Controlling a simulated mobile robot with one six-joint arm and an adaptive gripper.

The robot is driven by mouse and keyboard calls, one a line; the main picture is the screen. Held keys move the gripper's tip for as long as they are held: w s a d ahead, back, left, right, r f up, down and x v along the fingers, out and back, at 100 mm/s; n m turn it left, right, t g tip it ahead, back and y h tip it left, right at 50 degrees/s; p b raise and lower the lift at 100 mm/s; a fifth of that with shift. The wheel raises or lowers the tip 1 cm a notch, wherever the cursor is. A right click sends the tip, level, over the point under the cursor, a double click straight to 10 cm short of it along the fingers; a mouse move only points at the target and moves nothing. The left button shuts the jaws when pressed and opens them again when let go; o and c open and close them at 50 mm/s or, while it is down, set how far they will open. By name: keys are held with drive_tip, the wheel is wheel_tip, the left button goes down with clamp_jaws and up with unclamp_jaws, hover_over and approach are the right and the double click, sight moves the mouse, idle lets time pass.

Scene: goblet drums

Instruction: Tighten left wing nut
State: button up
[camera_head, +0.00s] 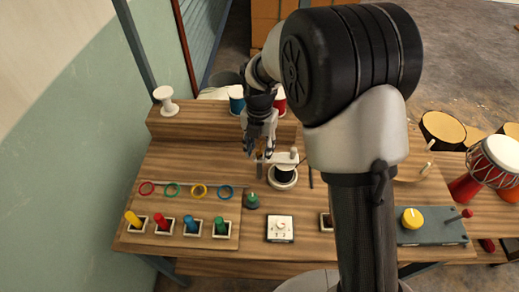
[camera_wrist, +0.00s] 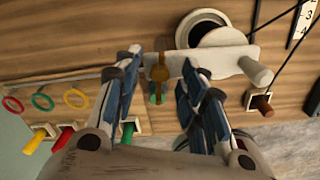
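A brownish, brass-like wing nut (camera_wrist: 160,73) stands at the left end of a white bar (camera_wrist: 215,62). It also shows small in the head view (camera_head: 259,156). My gripper (camera_wrist: 163,60) is open, with one finger on each side of the wing nut in the wrist view. I see gaps between the fingers and the nut and cannot tell any contact. In the head view my gripper (camera_head: 259,148) points down over the bar's left end. A pale post (camera_wrist: 258,70) stands at the bar's right end. A round dark-topped piece (camera_head: 283,176) with a white rim sits by the bar.
Coloured rings (camera_head: 171,190) and coloured pegs (camera_head: 189,224) sit at the left of the bench. A green knob (camera_head: 252,201) and a white dial box (camera_head: 280,228) stand in front. Spools (camera_head: 236,98) stand behind. My arm hides part of the bench's right.

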drive_tip(key=shift+c, duration=0.3)
clamp_jaws()
idle(0.3)
